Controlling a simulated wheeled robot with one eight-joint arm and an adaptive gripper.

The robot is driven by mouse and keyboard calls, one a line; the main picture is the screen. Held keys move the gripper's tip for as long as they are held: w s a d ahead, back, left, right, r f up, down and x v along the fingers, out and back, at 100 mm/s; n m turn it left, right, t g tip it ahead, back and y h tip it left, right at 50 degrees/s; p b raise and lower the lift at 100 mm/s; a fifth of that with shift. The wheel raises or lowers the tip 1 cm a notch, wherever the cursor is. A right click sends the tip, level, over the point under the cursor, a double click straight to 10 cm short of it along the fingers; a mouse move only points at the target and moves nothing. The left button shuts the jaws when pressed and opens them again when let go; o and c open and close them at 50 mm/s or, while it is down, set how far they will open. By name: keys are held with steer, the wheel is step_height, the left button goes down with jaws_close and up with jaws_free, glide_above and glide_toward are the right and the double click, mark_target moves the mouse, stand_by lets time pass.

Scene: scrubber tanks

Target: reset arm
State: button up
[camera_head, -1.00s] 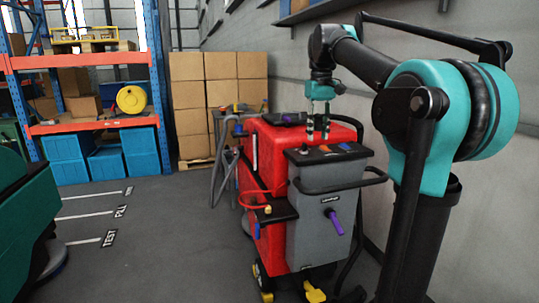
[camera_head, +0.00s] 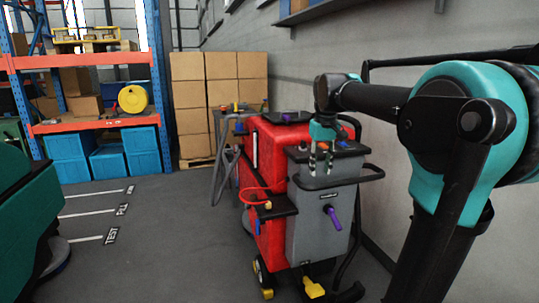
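My arm (camera_head: 455,125), teal and black, reaches from the right side over the red and grey scrubber cart. My gripper (camera_head: 320,170) points down at the end of the arm. Its two fingers show apart, with nothing seen between them. It hangs in front of or over the grey front tank (camera_head: 312,225) of the cart; whether the fingertips touch it cannot be told. The red body (camera_head: 270,155) of the cart stands behind the grey tank.
A purple handle (camera_head: 333,217) sticks out of the grey tank, and a black push bar (camera_head: 350,180) rings it. The wall (camera_head: 400,60) is close on the right. A green machine (camera_head: 25,225) stands at the left. Floor (camera_head: 165,240) between them is clear. Stacked boxes (camera_head: 190,125) stand behind.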

steer(key=s+d+f+m+t, duration=0.1)
steer(key=s+f, duration=0.9)
steer(key=f, duration=0.4)
steer(key=s+d+f+m+t, duration=0.1)
steer(key=s+f+t, duration=0.1)
steer(key=s+f, duration=0.8)
step_height(320, 180, down, 5)
steer(key=shift+s+d+m, duration=0.2)
steer(key=shift+d+m, duration=0.2)
